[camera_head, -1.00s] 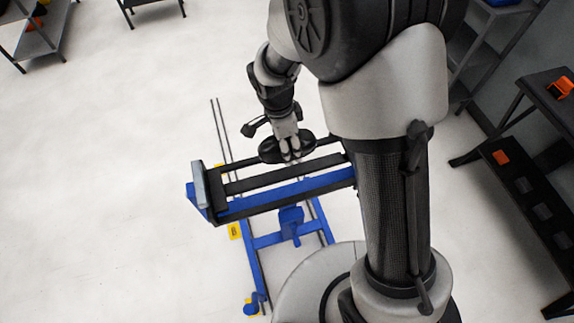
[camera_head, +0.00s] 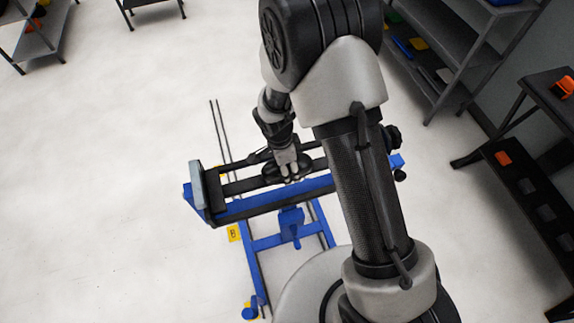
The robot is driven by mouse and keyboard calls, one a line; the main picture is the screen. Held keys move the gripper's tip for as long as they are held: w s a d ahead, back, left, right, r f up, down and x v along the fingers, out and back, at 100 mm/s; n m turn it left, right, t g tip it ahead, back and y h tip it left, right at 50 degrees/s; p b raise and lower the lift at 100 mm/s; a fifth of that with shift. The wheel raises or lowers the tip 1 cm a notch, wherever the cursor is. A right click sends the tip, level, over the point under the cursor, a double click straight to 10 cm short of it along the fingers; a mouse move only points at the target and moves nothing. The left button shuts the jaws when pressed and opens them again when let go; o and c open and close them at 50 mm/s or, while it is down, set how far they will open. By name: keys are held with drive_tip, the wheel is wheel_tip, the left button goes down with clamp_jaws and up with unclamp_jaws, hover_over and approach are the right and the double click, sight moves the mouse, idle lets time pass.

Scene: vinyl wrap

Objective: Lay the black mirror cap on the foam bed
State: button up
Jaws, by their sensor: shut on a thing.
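The black mirror cap (camera_head: 271,174) is a dark, rounded piece that shows on both sides of my gripper's fingers. My gripper (camera_head: 288,172) points down and is shut on it. The cap is over the middle of a blue stand (camera_head: 240,207) topped with long black padded bars (camera_head: 243,186), which look like the foam bed. Whether the cap touches the bars or hangs just above them I cannot tell. My fingers hide the cap's middle, and my arm hides part of the stand's right side.
A grey block (camera_head: 198,184) stands at the stand's left end. Yellow tags (camera_head: 234,233) sit on its lower frame. Shelves (camera_head: 445,55) and a dark bench with bins (camera_head: 530,190) line the right. The pale floor (camera_head: 90,180) at left is clear.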

drive_tip(key=shift+f, duration=0.15)
drive_tip(key=o, duration=1.2)
drive_tip(key=shift+c, duration=0.2)
drive_tip(key=shift+r, duration=0.2)
